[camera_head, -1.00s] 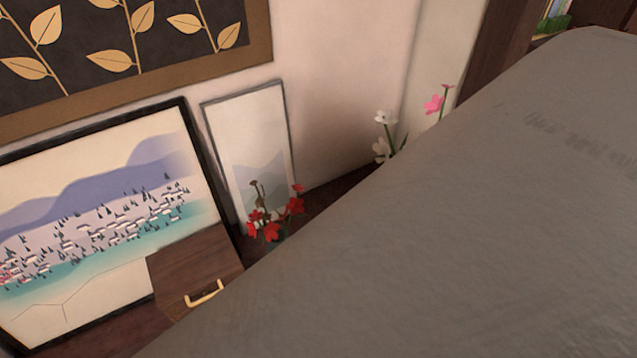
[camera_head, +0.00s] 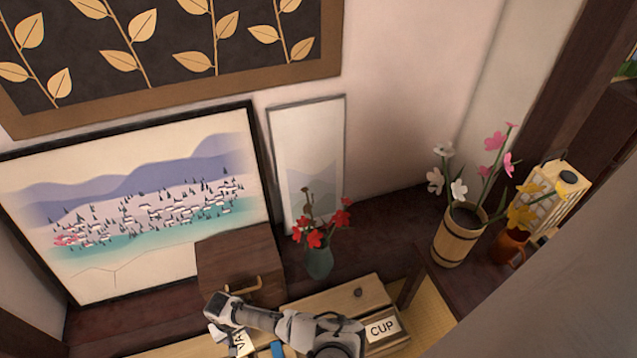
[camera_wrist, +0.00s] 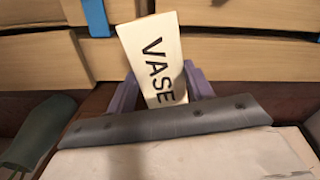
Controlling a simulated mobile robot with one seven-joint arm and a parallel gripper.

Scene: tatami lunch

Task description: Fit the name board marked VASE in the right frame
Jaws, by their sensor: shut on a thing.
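The name board marked VASE (camera_wrist: 157,62) is white with black letters. My gripper (camera_wrist: 160,88) is shut on it; the purple fingers show on either side of its lower part. In the head view, my gripper (camera_head: 226,335) is at the lower middle, with part of the VASE board (camera_head: 239,343) showing beside it. In the wrist view, the board stands in front of pale wooden fronts (camera_wrist: 240,58); I cannot tell whether it touches them. A board marked CUP (camera_head: 382,328) is on the pale wooden cabinet, to the right of my arm. I cannot make out an empty frame.
A blue strip (camera_wrist: 95,18) crosses the wood in the wrist view. A green vase with red flowers (camera_head: 319,262) and a brown box with a gold handle (camera_head: 225,262) stand behind my gripper. A wooden bucket of flowers (camera_head: 458,238) stands to the right.

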